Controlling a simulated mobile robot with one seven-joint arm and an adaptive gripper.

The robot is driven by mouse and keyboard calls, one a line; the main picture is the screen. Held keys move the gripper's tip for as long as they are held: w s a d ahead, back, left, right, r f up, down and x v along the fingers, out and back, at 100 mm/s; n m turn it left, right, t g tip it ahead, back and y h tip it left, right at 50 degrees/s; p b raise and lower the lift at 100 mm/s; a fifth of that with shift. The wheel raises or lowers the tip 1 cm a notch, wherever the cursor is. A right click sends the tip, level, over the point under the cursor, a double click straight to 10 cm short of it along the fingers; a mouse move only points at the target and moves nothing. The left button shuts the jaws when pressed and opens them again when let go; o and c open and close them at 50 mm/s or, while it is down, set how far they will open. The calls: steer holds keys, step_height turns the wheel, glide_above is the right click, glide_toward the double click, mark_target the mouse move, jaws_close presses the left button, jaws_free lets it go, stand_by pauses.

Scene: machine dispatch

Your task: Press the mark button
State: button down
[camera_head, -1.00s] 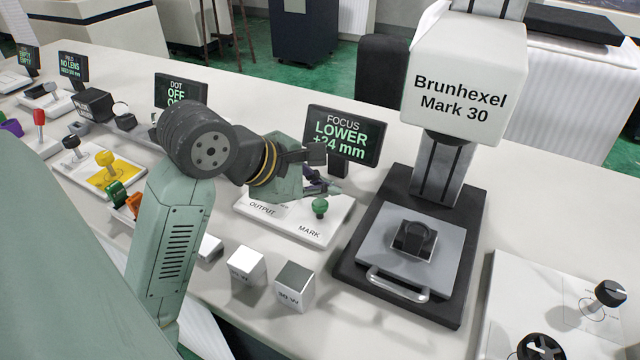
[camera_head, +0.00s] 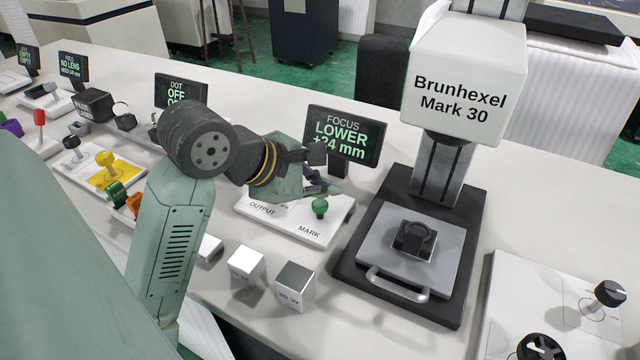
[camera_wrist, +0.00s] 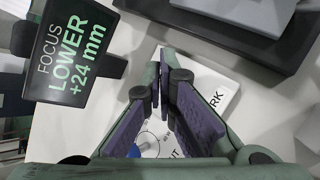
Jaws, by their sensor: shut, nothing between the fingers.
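The mark button (camera_head: 320,207) is a green mushroom-shaped knob on a white panel (camera_head: 290,228) lettered OUTPUT and MARK. My gripper (camera_head: 322,185) is just above and behind the button in the head view, partly hidden by my own wrist. In the wrist view its purple-padded fingers (camera_wrist: 162,60) are shut and empty, pointing over the panel (camera_wrist: 222,90). The green button does not show in the wrist view; the fingers seem to cover it. A blue part (camera_wrist: 134,150) on the panel shows below the fingers. I cannot see contact with the button.
The focus display (camera_head: 343,135) reads LOWER +24 mm and stands close behind my gripper. The Brunhexel Mark 30 machine (camera_head: 460,75) stands to the right, a dark part (camera_head: 414,238) on its plate. Two metal blocks (camera_head: 294,287) sit in front of the panel.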

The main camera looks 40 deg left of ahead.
mark_target(322, 206)
steer(key=shift+f+b, duration=0.2)
steer(key=shift+b, duration=0.15)
steer(key=shift+f+b, duration=0.3)
steer(key=shift+b, duration=0.3)
steer(key=shift+f+b, duration=0.5)
steer(key=shift+b, duration=0.5)
stand_by(0.7)
steer(key=shift+r, duration=0.1)
stand_by(0.3)
steer(key=shift+r, duration=0.9)
steer(key=shift+r+p, duration=0.1)
steer(key=shift+p, duration=0.2)
steer(key=shift+r+p, duration=0.85)
steer(key=shift+r, duration=1.6)
steer(key=shift+f, duration=0.1)
